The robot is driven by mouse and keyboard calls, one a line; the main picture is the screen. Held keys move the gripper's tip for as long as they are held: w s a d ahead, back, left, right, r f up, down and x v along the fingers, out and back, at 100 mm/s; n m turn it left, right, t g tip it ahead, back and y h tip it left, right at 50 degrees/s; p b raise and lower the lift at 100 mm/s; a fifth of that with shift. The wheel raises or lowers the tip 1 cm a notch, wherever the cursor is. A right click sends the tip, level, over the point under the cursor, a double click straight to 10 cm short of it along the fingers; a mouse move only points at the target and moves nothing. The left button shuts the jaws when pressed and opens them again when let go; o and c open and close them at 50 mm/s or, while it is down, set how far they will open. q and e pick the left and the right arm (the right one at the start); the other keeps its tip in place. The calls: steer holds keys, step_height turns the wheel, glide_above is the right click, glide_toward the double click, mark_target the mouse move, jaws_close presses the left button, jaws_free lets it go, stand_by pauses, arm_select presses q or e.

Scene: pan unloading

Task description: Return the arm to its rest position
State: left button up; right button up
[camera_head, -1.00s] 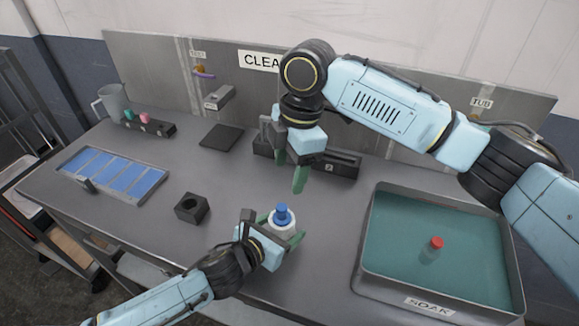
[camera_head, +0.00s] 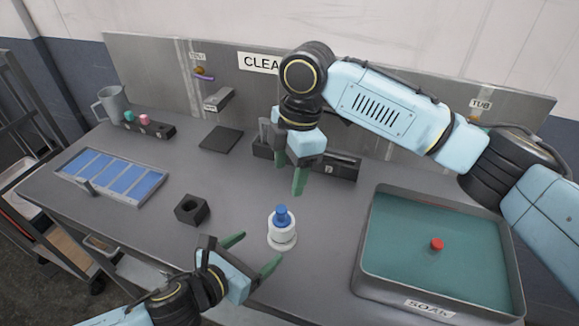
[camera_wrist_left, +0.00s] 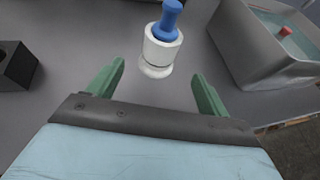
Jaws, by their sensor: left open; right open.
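My left gripper (camera_head: 252,253) is open and empty over the front part of the table, in front of and to the left of a white holder (camera_head: 282,236) with a blue-topped piece (camera_head: 282,214) upright in it. In the left wrist view, the green fingers of the left gripper (camera_wrist_left: 155,88) are spread apart, and the white holder (camera_wrist_left: 160,52) stands beyond them, apart from both. My right gripper (camera_head: 289,177) is open and hangs fingers down above the table, behind the white holder, with nothing seen between its fingers.
A grey tub (camera_head: 362,238) with teal liquid and a red-topped piece (camera_head: 437,244) stands at right. A black block (camera_head: 192,210) sits left of the holder. A blue-celled tray (camera_head: 158,196) lies at left, with a dark pad (camera_head: 221,139) and a jug (camera_head: 112,104) behind.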

arm_select(q)
steer(key=shift+v, duration=0.95)
